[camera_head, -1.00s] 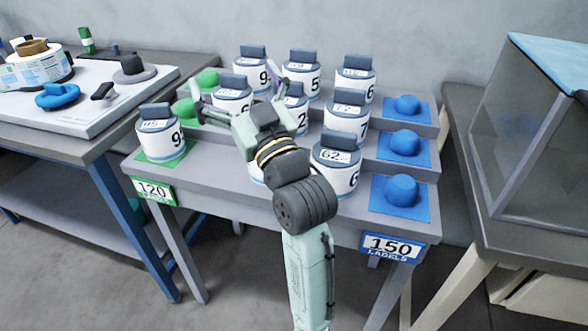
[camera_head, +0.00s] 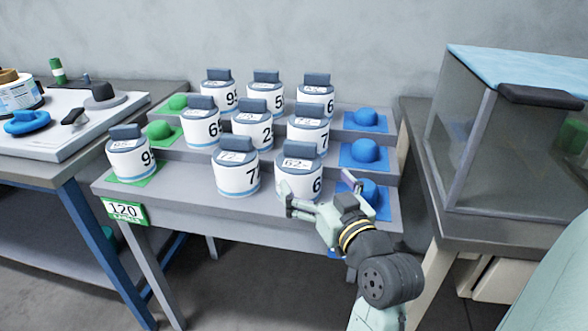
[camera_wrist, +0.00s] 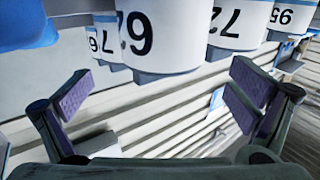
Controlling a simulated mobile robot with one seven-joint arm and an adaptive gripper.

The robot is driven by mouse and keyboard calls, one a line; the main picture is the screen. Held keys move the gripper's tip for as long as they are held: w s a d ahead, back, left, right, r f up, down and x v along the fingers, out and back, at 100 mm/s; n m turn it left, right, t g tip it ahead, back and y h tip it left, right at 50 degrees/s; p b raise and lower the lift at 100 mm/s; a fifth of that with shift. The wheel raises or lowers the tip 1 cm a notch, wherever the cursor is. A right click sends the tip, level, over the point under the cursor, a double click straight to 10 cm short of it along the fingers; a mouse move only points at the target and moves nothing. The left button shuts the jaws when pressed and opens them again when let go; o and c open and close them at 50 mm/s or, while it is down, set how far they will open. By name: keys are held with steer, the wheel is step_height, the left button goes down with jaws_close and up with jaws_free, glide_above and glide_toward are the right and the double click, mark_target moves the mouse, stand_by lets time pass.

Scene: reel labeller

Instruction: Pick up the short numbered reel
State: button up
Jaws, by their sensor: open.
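Several white numbered reels with dark grey-blue tops stand upright on the stepped rack (camera_head: 180,205). In its front row are reel 62 (camera_head: 297,183), reel 72 (camera_head: 236,180) and reel 95 (camera_head: 130,160) on a green mat. All look alike in height, so I cannot tell which is the short one. My gripper (camera_head: 319,195) is open and empty at the front right of the rack, its fingers near the lower part of reel 62. In the wrist view reel 62 (camera_wrist: 165,35) appears upside down beyond the parted fingers (camera_wrist: 163,95), with reel 72 (camera_wrist: 238,22) to its right.
Blue knobs (camera_head: 364,150) on blue mats line the rack's right side; the front one is partly behind my gripper. A glass-sided case (camera_head: 500,140) is to the right, a workbench (camera_head: 60,165) to the left.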

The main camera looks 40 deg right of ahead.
mark_target(300, 160)
steer(key=p+x, duration=0.2)
steer(key=x, duration=0.4)
steer(key=shift+w+a+r, duration=0.1)
steer(key=shift+w+a, duration=0.05)
steer(key=shift+a, duration=0.05)
steer(key=shift+w+d, duration=0.15)
steer(key=shift+w, duration=0.4)
steer(key=shift+c, duration=0.4)
steer(key=c, duration=1.1)
